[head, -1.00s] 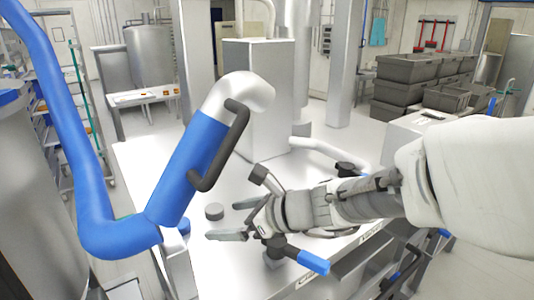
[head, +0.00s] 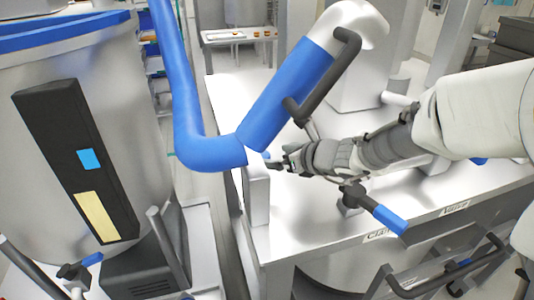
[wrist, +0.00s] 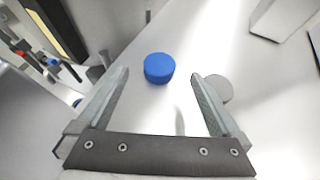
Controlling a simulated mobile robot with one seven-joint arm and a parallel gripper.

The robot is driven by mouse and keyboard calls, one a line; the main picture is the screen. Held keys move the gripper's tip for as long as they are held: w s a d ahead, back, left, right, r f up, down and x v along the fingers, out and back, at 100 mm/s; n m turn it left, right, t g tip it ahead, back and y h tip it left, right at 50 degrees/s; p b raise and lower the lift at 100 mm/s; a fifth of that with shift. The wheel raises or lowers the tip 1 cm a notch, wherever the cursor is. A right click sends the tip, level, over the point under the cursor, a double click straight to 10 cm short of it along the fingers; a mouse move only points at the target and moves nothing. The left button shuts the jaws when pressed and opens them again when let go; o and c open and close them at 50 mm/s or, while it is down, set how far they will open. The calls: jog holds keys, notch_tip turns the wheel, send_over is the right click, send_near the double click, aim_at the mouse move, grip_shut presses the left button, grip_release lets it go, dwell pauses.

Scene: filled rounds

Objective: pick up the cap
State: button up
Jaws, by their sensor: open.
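A round blue cap (wrist: 159,68) sits on the pale steel worktop in the wrist view, between and slightly beyond the tips of my two fingers. A bit of its blue shows in the head view (head: 266,155), beside the fingers. A round grey disc (wrist: 221,88), also cap-like, lies just outside my right finger, which partly covers it. My gripper (head: 275,163) is open and empty, low over the worktop near its left edge.
A thick blue pipe (head: 200,152) with a dark handle (head: 325,80) rises close to my gripper. A blue-handled valve (head: 390,218) stands at the worktop's front. A large steel tank (head: 40,150) is at left. The worktop (head: 310,205) is otherwise fairly clear here.

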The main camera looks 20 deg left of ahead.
jog(key=shift+w+a+f, duration=0.1)
jog(key=shift+a+f, duration=0.2)
jog(key=shift+f, duration=0.1)
jog(key=shift+x, duration=2.1)
jog(key=shift+d+f, duration=0.15)
jog(key=shift+f, duration=0.05)
jog(key=c, duration=1.3)
